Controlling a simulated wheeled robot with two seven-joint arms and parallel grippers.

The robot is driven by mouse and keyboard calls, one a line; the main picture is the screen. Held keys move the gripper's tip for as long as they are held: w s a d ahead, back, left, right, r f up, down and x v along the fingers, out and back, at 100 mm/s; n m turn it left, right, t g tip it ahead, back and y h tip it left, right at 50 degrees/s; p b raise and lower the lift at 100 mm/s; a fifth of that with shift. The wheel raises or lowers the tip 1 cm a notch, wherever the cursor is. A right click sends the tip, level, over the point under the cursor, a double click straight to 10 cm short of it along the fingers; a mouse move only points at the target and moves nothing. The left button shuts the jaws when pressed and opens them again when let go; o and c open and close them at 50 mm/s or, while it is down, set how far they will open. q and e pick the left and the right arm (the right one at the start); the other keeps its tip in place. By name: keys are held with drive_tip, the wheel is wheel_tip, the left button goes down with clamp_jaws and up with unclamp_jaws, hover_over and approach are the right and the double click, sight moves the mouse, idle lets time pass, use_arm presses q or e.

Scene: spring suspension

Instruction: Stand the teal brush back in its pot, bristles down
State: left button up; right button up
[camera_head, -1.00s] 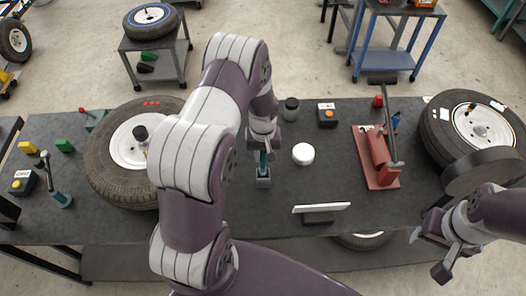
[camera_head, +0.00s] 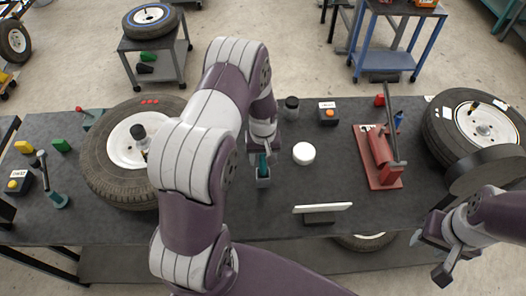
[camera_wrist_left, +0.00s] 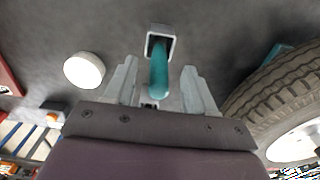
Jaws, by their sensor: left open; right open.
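The teal brush (camera_head: 263,163) stands upright in the small grey square pot (camera_head: 263,182) near the middle of the bench. In the left wrist view, the brush handle (camera_wrist_left: 159,78) points towards the camera, and its lower end is inside the pot (camera_wrist_left: 162,32). The bristles are hidden. My left gripper (camera_head: 262,153) is over the pot. Its fingers (camera_wrist_left: 160,88) are open, one on each side of the handle, with a gap visible on both sides. My right gripper (camera_head: 443,256) is open and empty off the front right of the bench.
A white round lid (camera_head: 304,153) lies right of the pot, with a dark jar (camera_head: 291,108) behind. A wheel (camera_head: 105,170) lies to the left. A red clamp stand (camera_head: 382,160) is to the right, and a white plate on a stand (camera_head: 322,208) is in front.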

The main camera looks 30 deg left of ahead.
use_arm(q)
wheel_tip(320, 180, up, 12)
drive_tip(key=b, duration=0.3)
drive_tip(key=shift+r, duration=0.2)
idle(0.6)
drive_tip(key=s+d+f+m+b, duration=0.1)
drive_tip(key=s+d+m+b, duration=0.2)
drive_tip(key=s, duration=0.3)
drive_tip(key=s+d+f+m+t+b, duration=0.1)
drive_tip(key=s+d+f+m+b, duration=0.1)
drive_tip(key=s+d, duration=0.3)
drive_tip(key=shift+s+m+b, duration=0.45)
drive_tip(key=shift+s+m, duration=0.25)
drive_tip(key=shift+s, duration=0.4)
